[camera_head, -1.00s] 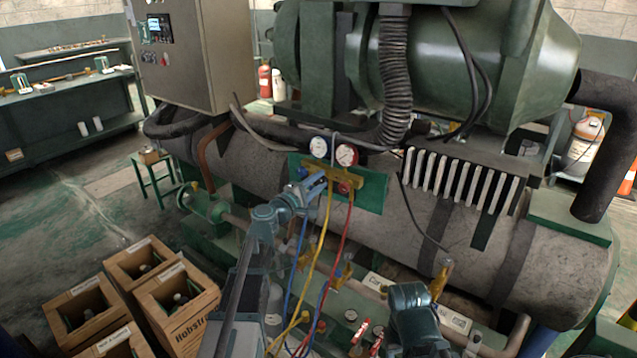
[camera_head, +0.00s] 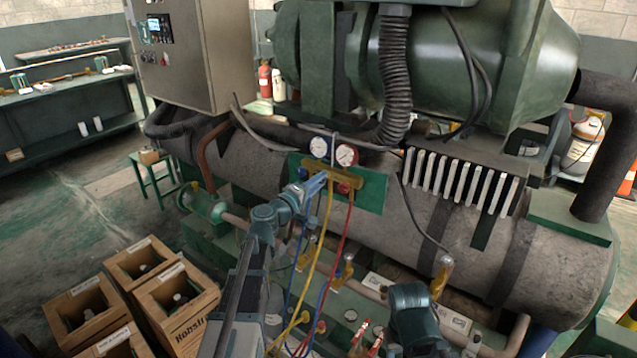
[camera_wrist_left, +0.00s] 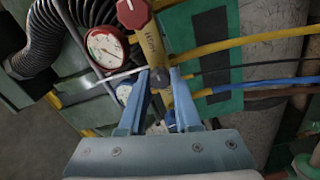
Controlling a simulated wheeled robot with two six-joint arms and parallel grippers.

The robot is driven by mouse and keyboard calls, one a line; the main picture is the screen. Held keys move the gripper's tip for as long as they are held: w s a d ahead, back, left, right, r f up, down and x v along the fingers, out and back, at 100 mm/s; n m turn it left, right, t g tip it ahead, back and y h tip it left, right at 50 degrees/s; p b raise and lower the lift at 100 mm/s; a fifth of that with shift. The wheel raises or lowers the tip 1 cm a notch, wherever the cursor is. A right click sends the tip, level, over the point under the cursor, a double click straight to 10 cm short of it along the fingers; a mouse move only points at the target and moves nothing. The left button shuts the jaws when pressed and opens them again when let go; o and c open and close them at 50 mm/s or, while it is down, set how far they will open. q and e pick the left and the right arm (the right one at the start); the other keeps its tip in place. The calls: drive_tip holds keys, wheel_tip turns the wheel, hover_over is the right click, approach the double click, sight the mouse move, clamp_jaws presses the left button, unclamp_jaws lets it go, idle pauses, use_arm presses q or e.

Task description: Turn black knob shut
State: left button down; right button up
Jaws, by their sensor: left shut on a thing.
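A brass manifold (camera_head: 347,180) with a blue-rimmed gauge (camera_head: 319,147) and a red-rimmed gauge (camera_head: 347,154) is mounted on a green plate (camera_head: 372,193). My left gripper (camera_head: 321,180) reaches its front from below left. In the left wrist view, the gripper (camera_wrist_left: 160,82) is shut on a small dark knob (camera_wrist_left: 158,78), one blue finger on each side. The knob is mostly hidden in the head view. A red knob (camera_wrist_left: 133,12) is at the manifold's far end in the wrist view. My right arm shows at lower right, but its gripper is out of view.
Yellow (camera_head: 318,250), red (camera_head: 345,235) and blue hoses hang from the manifold close to my left arm. A large grey cylinder (camera_head: 400,220) is behind the plate. Brass valves (camera_head: 440,280) and pipes are lower down. Wooden crates (camera_head: 178,305) stand at lower left.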

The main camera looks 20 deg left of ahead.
use_arm(q)
drive_tip(key=shift+s, duration=0.1)
drive_tip(key=c, duration=0.6)
unclamp_jaws()
drive_tip(key=v, duration=1.3)
drive_tip(key=shift+s, duration=0.35)
drive_tip(key=shift+a, duration=0.1)
drive_tip(key=s+d+f+m+g+h+p, duration=0.1)
drive_tip(key=s+d+f+m+g, duration=0.2)
drive_tip(key=d, duration=0.4)
drive_tip(key=s+d+f+m+g+h+p, duration=0.1)
drive_tip(key=s+d+f+m+g, duration=0.2)
drive_tip(key=d, duration=0.4)
drive_tip(key=s+d+f+m+g+p, duration=0.1)
drive_tip(key=d+f+m+g, duration=0.3)
drive_tip(key=d, duration=0.3)
drive_tip(key=s+f+m+g+y+p, duration=0.1)
drive_tip(key=s+f+m+g+y, duration=0.1)
drive_tip(key=s, duration=0.5)
drive_tip(key=s+f+m+g+y+p, duration=0.2)
drive_tip(key=s+f+m+g+y, duration=0.1)
drive_tip(key=s+g+y, duration=0.2)
drive_tip(key=s+d+y, duration=0.1)
drive_tip(key=s+y, duration=0.1)
drive_tip(key=s, duration=0.1)
drive_tip(key=shift+f+y, duration=0.3)
